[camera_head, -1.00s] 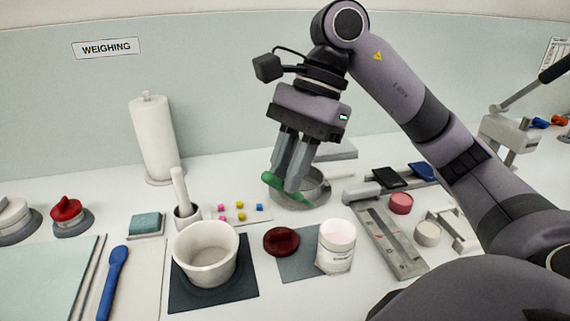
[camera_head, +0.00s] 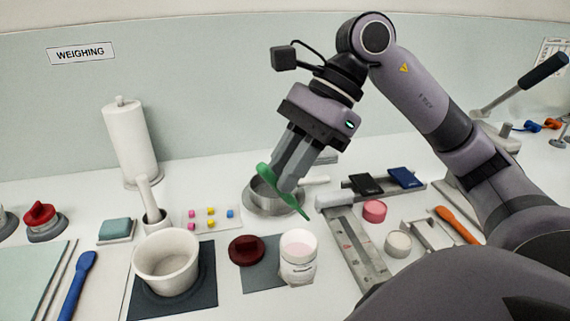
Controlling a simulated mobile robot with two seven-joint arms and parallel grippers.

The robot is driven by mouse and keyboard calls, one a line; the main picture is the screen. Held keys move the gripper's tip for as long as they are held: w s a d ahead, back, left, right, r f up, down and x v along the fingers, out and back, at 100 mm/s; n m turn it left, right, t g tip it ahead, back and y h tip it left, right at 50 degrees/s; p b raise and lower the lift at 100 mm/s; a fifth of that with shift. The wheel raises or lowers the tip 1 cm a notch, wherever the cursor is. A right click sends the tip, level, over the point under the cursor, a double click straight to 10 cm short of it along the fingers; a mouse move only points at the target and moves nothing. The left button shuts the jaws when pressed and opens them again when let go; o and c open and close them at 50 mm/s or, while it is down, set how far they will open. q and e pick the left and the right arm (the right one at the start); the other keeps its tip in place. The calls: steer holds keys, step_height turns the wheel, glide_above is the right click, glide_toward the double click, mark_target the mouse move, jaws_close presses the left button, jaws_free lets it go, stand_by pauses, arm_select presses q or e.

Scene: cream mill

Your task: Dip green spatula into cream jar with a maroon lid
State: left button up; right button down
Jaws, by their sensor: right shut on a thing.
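My right gripper (camera_head: 281,180) is shut on the green spatula (camera_head: 290,199). The spatula is tilted, its lower end pointing down and right, above and behind the cream jar (camera_head: 298,262) and apart from it. The jar is white with a label, stands open on a grey mat, and shows pale pink cream at its mouth. The maroon lid (camera_head: 247,250) lies on the same mat, to the left of the jar. My left gripper is not in view.
A steel pan (camera_head: 262,203) sits behind the spatula. A white mortar bowl (camera_head: 167,263) on a dark mat stands left of the lid. A grey ruled fixture (camera_head: 352,245) lies right of the jar. A blue spatula (camera_head: 78,285) lies at the left.

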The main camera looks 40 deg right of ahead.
steer(key=shift+s+d, duration=0.1)
steer(key=shift+f, duration=0.1)
step_height(320, 180, down, 4)
steer(key=b, duration=0.3)
steer(key=shift+b, duration=0.3)
step_height(320, 180, down, 5)
steer(key=b, duration=0.4)
steer(key=shift+b, duration=0.35)
steer(key=shift+f+b, duration=0.45)
steer(key=shift+b, duration=0.1)
steer(key=shift+r, duration=0.1)
